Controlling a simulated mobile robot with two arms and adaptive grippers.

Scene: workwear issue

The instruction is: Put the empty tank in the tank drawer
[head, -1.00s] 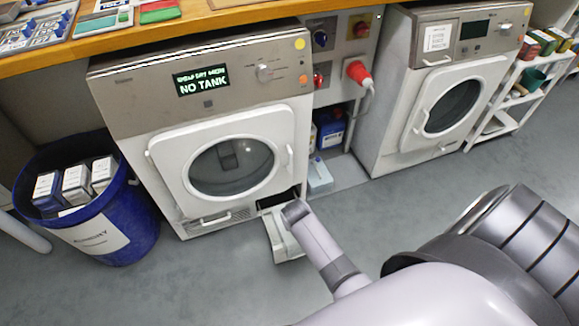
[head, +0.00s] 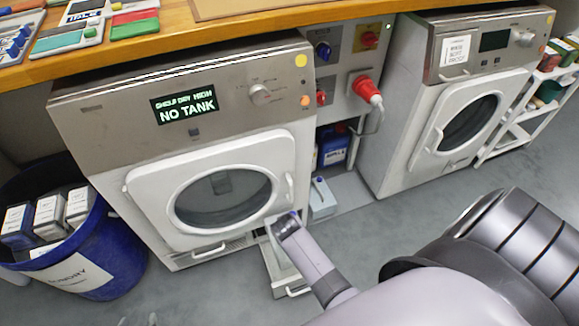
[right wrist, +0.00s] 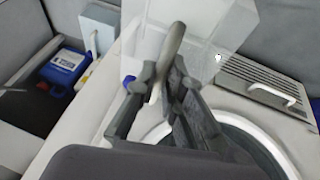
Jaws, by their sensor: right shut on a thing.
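My right gripper (right wrist: 165,85) is shut on the handle (right wrist: 172,50) of a clear, pale tank (right wrist: 205,35) in the right wrist view. The tank looks empty. In the head view my right gripper (head: 287,226) is low at the dryer's front right corner, above the pulled-out tank drawer (head: 292,291). My arm hides much of the tank there, and I cannot tell how far it sits in the drawer. The dryer's display (head: 186,108) reads NO TANK. Small dark tips at the bottom edge may be my left gripper (head: 137,320); its state is unclear.
A blue bin (head: 105,255) with boxes stands left of the dryer. A white container (head: 321,197) and a blue canister (head: 335,150) stand in the gap right of it, before a second dryer (head: 455,110). The floor in front is clear.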

